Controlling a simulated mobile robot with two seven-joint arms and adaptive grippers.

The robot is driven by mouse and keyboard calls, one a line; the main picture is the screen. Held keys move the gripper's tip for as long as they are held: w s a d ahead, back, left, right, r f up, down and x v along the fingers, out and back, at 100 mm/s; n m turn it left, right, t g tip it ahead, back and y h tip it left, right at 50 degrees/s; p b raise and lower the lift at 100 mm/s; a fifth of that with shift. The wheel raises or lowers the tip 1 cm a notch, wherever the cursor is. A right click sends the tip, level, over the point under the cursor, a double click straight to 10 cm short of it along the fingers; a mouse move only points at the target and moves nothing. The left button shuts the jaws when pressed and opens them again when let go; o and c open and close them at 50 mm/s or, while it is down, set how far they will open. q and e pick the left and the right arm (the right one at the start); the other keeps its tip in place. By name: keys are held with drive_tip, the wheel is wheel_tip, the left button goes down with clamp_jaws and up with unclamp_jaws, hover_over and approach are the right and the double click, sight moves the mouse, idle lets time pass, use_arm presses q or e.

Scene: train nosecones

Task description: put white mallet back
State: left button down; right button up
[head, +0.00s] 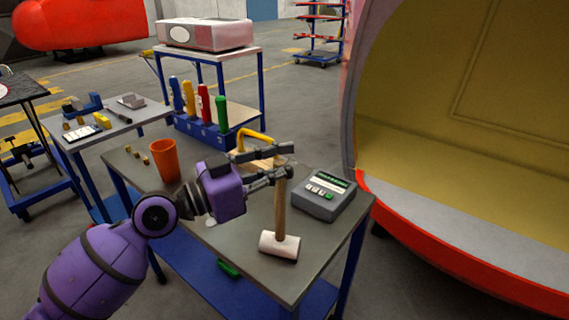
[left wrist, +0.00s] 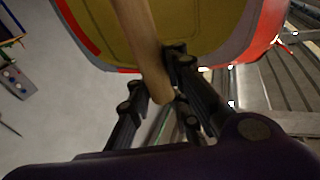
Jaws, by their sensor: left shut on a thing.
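The white mallet (head: 279,246) has a wooden handle and a white head. It hangs or stands upright, head down, over the front right of the dark worktable (head: 235,235). I cannot tell whether its head touches the tabletop. My left gripper (head: 287,161) is shut on the upper part of the handle. In the left wrist view the handle (left wrist: 143,45) runs down between the fingers of the gripper (left wrist: 160,95); the mallet head is not seen there. My right gripper is not in view.
A grey device with a screen (head: 325,195) stands close to the right of the mallet. An orange cup (head: 164,161) is at the left. A blue rack (head: 203,131) with coloured tools and a yellow-handled tool (head: 257,140) are behind. A large red-rimmed nosecone (head: 430,235) is at the right.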

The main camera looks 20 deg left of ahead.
use_arm(q)
drive_tip(key=c, duration=1.6)
unclamp_jaws()
drive_tip(key=shift+r+p, duration=0.25)
drive_tip(key=shift+p, duration=0.05)
drive_tip(key=b+v, duration=0.5)
drive_tip(key=v, duration=0.7)
drive_tip(key=shift+f, duration=0.15)
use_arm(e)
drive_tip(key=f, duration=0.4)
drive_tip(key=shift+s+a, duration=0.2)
